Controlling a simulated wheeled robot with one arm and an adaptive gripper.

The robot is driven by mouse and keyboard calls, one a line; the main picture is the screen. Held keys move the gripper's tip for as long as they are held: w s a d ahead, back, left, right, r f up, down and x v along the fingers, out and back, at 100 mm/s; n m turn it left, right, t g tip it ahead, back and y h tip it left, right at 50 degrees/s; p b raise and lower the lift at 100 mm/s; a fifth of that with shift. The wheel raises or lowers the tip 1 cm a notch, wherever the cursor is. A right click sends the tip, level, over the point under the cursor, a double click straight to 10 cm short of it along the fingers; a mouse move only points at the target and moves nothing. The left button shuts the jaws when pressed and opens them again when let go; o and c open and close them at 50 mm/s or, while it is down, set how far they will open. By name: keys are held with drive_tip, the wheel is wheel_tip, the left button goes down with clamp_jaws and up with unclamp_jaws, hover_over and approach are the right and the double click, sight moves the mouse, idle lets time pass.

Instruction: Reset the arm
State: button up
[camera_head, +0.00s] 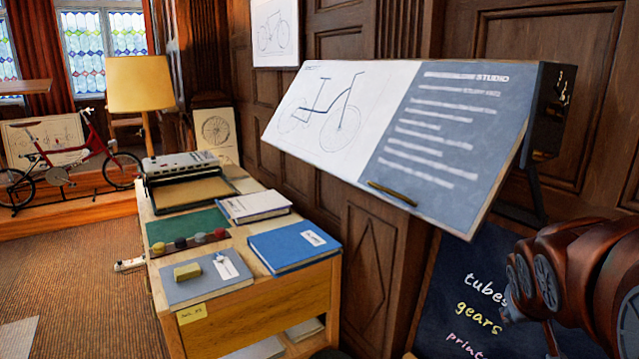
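My arm (585,275) shows at the lower right edge of the head view as brown, rounded links with dark round joint caps. It is in front of a dark chalkboard and below the right end of the tilted drafting board. The rest of the arm is cut off by the right edge. I cannot make out my gripper or its fingers in this view, and nothing held shows.
The tilted drafting board (463,75) overhangs the middle right. The dark chalkboard (440,320) stands below it. A wooden desk (260,315) holds a blue book (290,248), a typewriter-like machine (180,165) and other books. A red bicycle (70,165) stands far left. Carpet (80,270) is open at left.

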drive_tip(key=s+a+f+g+y, duration=0.2)
drive_tip(key=s+a+f+g, duration=0.2)
drive_tip(key=s+a, duration=0.5)
drive_tip(key=s+a+f+n+g+y, duration=0.1)
drive_tip(key=s+a+f+g, duration=0.3)
drive_tip(key=s+a, duration=0.5)
drive_tip(key=s+f+y, duration=0.1)
drive_tip(key=s+f, duration=0.1)
drive_tip(key=s, duration=0.3)
drive_tip(key=shift+s+a+f+y, duration=0.15)
drive_tip(key=shift+s+f+y, duration=0.1)
drive_tip(key=shift+f+y, duration=0.15)
